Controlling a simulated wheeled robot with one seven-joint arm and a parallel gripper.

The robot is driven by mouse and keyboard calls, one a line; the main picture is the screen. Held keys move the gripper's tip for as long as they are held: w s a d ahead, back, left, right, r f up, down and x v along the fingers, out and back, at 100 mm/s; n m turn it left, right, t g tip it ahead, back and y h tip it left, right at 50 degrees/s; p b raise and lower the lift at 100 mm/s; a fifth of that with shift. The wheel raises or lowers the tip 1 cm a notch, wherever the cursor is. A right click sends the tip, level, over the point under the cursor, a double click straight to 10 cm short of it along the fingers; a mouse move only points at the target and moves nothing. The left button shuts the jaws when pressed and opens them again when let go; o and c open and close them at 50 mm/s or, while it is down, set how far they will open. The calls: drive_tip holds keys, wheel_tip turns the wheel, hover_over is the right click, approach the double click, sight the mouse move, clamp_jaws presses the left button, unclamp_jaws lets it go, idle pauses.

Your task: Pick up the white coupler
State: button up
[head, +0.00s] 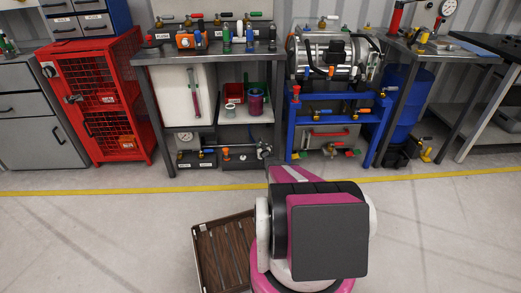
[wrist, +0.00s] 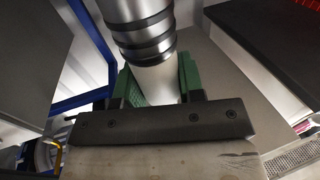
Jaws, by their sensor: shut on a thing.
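In the wrist view, my gripper (wrist: 158,88) has its two green fingers closed on the white lower part of a round piece (wrist: 155,74), which I take to be the white coupler. Its upper part is silver-grey with dark rings and runs out of the top of the picture. In the head view, the end of my arm (head: 265,151) shows small at the front of the workbench, near its lower shelf. The fingers and the held piece cannot be made out there.
The grey workbench (head: 205,56) holds bottles and valve fittings on top, with bins and gauges below. A blue frame (head: 334,108) with a machine stands right of it, a red mesh cabinet (head: 98,100) left. A brown slatted crate (head: 224,254) lies on the floor beside my base.

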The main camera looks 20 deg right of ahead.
drive_tip(key=s+a+r, duration=0.5)
drive_tip(key=s+r, duration=0.3)
drive_tip(key=s, duration=0.2)
drive_tip(key=shift+a+r, duration=0.25)
drive_tip(key=shift+a, duration=0.15)
drive_tip(key=shift+s+r, duration=0.1)
drive_tip(key=shift+r, duration=0.7)
drive_tip(key=shift+r, duration=2.2)
